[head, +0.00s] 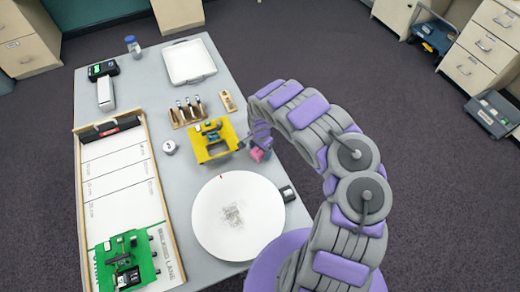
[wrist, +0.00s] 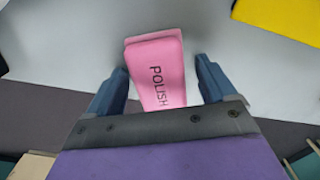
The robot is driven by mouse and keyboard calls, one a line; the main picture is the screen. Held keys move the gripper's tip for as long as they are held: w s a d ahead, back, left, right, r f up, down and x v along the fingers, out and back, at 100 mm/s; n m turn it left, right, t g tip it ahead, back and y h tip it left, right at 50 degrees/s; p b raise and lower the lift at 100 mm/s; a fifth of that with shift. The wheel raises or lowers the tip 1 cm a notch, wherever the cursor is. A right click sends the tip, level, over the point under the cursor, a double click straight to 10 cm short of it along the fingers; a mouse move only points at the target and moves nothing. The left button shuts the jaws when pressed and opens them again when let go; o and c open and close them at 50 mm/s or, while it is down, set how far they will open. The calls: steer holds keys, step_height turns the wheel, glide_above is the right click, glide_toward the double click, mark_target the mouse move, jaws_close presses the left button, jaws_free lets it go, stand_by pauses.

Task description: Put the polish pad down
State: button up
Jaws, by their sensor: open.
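The pink polish pad (wrist: 158,72), with the word POLISH on it, lies between the fingers of my gripper (wrist: 161,70) in the wrist view. My gripper is open, with a finger on each side of the pad and a visible gap at the right finger. The pad appears to rest on the grey table (wrist: 215,75) near its edge. In the head view the pad (head: 257,154) shows as a small pink patch at the table's right edge, partly hidden by my arm and gripper.
A yellow stand (head: 202,154) is left of the pad. A wooden rack (head: 178,121), white tray (head: 189,75) and long track board (head: 112,180) fill other parts.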

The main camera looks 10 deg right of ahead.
step_height(320, 180, up, 12)
steer(key=p, duration=0.3)
steer(key=s+d+r+n+h, duration=0.1)
steer(key=s+d+r, duration=0.25)
steer(key=r, duration=0.45)
steer(key=s+d+r, duration=0.2)
steer(key=s+r, duration=0.2)
steer(key=r, duration=0.4)
steer(key=s+d+r+n+h, duration=0.1)
steer(key=s+d+r, duration=0.2)
steer(key=r, duration=0.5)
steer(key=s+a+r+n, duration=0.2)
steer(key=s+r+n, duration=0.1)
steer(key=s, duration=0.7)
steer(key=s+a+r+n+g+y, duration=0.1)
steer(key=s+a+r+n, duration=0.2)
steer(key=s, duration=0.7)
steer(key=s+a+r+n+y, duration=0.1)
steer(key=s+a+r+n, duration=0.2)
steer(key=s, duration=0.7)
steer(key=shift+s+a+r+g, duration=0.15)
steer(key=shift+s+r+g, duration=0.2)
steer(key=shift+r+g, duration=0.1)
